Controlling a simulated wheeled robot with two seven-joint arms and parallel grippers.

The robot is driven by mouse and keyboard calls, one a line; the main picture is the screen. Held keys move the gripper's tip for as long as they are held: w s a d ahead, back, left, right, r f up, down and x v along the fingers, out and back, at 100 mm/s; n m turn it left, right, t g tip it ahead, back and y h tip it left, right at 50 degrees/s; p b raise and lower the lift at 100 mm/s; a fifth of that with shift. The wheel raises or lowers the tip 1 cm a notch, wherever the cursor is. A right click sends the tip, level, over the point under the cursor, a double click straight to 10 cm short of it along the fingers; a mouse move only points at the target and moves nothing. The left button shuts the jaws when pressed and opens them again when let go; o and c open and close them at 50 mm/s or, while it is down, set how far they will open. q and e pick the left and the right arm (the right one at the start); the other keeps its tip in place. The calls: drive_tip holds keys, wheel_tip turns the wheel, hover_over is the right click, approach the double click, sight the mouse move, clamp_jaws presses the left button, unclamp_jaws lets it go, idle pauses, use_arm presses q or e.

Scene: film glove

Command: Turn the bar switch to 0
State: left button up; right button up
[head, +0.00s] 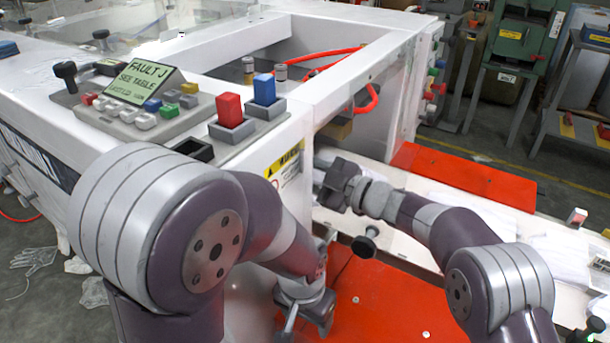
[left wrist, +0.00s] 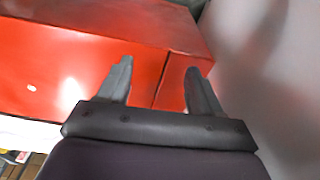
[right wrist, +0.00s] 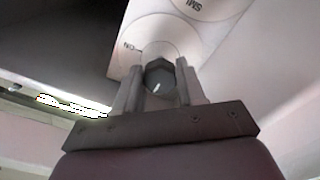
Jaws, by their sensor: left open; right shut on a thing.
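The bar switch (right wrist: 160,76) is a dark knob with a short white mark, on a round pale plate in the right wrist view. The mark points down and slightly left in that view. Small print that looks like "ON" upside down is beside the plate; I see no 0. My right gripper (right wrist: 157,84) has a finger on each side of the knob and is shut on it. In the head view the right gripper (head: 338,184) is at the white machine's side, and the switch is hidden. My left gripper (left wrist: 157,82) is open and empty over red panels; the head view shows it low (head: 308,312).
The white machine (head: 340,28) carries a button panel (head: 180,115) with a red (head: 229,108) and a blue block (head: 264,88). A red panel (head: 380,300) lies below my arms. A second dark knob (head: 364,246) sticks out near my right forearm.

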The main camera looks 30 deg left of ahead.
use_arm(q)
drive_tip(key=shift+f, duration=0.1)
idle(0.4)
use_arm(e)
drive_tip(key=o, duration=1.1)
drive_tip(key=shift+c, duration=0.2)
drive_tip(key=s+d, duration=0.1)
drive_tip(key=d, duration=1.1)
drive_tip(key=shift+d, duration=0.35)
